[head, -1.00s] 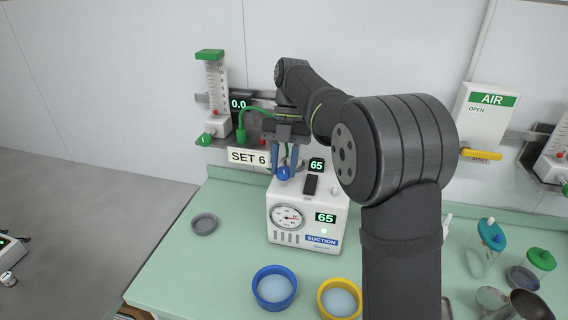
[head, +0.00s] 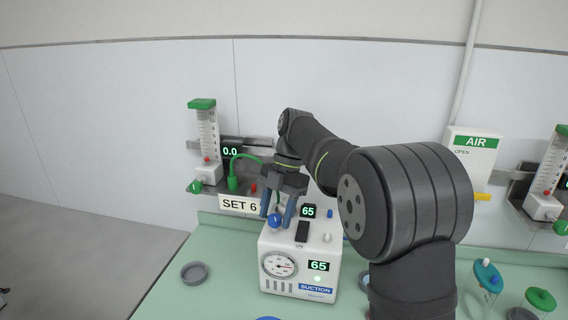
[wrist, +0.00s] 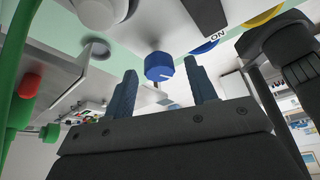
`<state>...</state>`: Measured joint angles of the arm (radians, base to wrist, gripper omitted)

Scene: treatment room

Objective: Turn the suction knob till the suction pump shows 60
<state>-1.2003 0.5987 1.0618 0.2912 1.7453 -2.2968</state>
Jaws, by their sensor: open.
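The white suction pump (head: 290,262) stands on the green counter. Its front display (head: 318,266) reads 65, and a small black display (head: 308,211) at its top also reads 65. The blue suction knob (head: 275,221) sits on top of the pump, left of the black switch (head: 302,231). My gripper (head: 276,216) is open above the pump, one blue finger on each side of the knob. In the wrist view the knob (wrist: 158,67), with a white mark, shows in the gap between the fingertips, apart from both. The sign (head: 238,204) reads "SET 6"; its right end is hidden by the gripper.
A flowmeter (head: 207,145) with a green hose and a 0.0 display (head: 230,151) is on the wall close left of my gripper. The AIR valve box (head: 474,155) is right. A grey dish (head: 194,273) lies left of the pump; bare counter surrounds it.

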